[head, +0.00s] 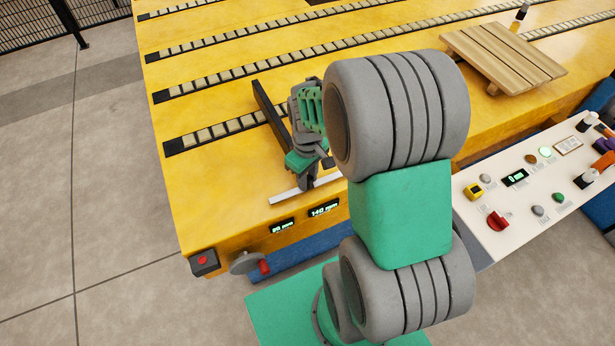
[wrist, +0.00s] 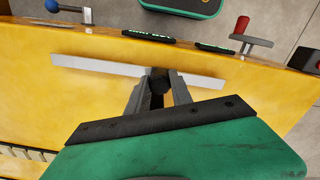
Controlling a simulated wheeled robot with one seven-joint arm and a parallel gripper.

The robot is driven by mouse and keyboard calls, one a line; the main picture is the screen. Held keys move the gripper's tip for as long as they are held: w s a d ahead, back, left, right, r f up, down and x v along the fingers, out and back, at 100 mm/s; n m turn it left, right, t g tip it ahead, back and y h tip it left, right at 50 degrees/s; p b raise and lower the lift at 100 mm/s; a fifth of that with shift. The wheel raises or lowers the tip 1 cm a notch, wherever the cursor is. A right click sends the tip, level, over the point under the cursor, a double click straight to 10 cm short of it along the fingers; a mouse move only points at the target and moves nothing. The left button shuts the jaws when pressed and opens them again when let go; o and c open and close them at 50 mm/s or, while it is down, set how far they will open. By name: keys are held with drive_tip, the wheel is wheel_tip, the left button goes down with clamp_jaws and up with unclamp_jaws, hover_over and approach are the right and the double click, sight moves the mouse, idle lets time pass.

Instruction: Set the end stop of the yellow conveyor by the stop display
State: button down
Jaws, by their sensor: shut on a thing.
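The yellow conveyor (head: 215,95) fills the head view's upper middle. The end stop is a dark bar (head: 268,108) lying across its near end. Two small displays sit on the conveyor's front edge: the right display (head: 323,208) reads about 140 mm, the left display (head: 283,226) about 80 mm, its digits hard to read. A pale strip (head: 283,195) lies behind them. My gripper (head: 307,182) points down over this strip. In the wrist view my gripper (wrist: 158,92) is shut on a dark knob (wrist: 159,80), which sits at the strip (wrist: 95,66).
A crank with a red handle (head: 250,263) and a red button box (head: 205,261) are on the conveyor's front left. A control panel (head: 500,235) stands at right. A wooden pallet (head: 503,57) lies at the back right. The floor at left is clear.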

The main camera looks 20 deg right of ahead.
drive_tip(key=shift+d, duration=0.15)
drive_tip(key=shift+d, duration=0.35)
drive_tip(key=c, duration=1.1)
unclamp_jaws()
wheel_tip(320, 180, up, 8)
drive_tip(key=shift+f, duration=0.1)
